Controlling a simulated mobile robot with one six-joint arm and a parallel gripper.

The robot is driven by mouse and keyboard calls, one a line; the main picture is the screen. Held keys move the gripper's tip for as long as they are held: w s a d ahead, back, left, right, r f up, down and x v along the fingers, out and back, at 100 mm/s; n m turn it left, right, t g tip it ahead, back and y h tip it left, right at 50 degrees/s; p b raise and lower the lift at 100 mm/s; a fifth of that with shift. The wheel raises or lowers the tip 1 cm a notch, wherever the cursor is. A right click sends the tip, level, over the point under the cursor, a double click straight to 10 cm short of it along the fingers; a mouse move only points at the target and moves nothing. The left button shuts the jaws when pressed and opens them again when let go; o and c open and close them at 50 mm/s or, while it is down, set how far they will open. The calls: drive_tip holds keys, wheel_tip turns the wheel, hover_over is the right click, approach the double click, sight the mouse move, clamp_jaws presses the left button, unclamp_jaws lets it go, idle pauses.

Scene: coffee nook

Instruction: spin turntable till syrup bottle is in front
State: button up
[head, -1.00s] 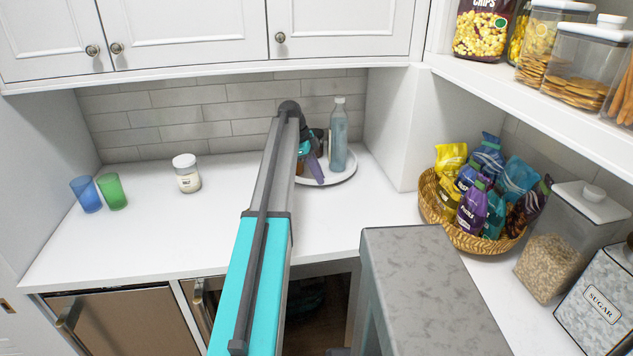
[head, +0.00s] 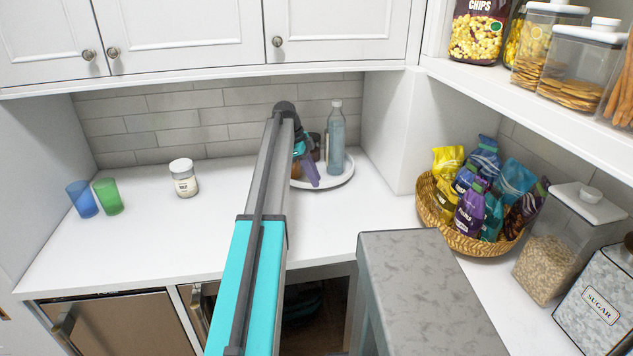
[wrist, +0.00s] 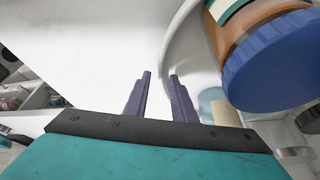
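The turntable is a white round tray (head: 342,179) at the back right of the counter. A tall clear bluish bottle (head: 336,142) stands upright on its right side. A dark brown container (head: 315,146) shows behind my gripper, partly hidden. No label is readable, so I cannot tell which item is the syrup bottle. My gripper (head: 314,182) is low at the tray's front left. In the wrist view my gripper (wrist: 161,76) has two purple fingers apart with nothing held; the right one overlaps the tray's curved rim (wrist: 172,45). A blue-lidded brown container (wrist: 275,60) looms close at right.
A white-lidded salt jar (head: 184,180) and blue (head: 82,199) and green (head: 109,196) cups stand on the left counter. A basket (head: 437,215) of snack bags is at right. The wall beside the tray is close. The middle counter is clear.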

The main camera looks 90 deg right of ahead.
drive_tip(key=a+p+v, duration=0.1)
drive_tip(key=p+v, duration=0.2)
drive_tip(key=v, duration=0.7)
drive_tip(key=shift+d+r, duration=0.4)
drive_tip(key=shift+c, duration=1.4)
drive_tip(key=shift+w, duration=0.1)
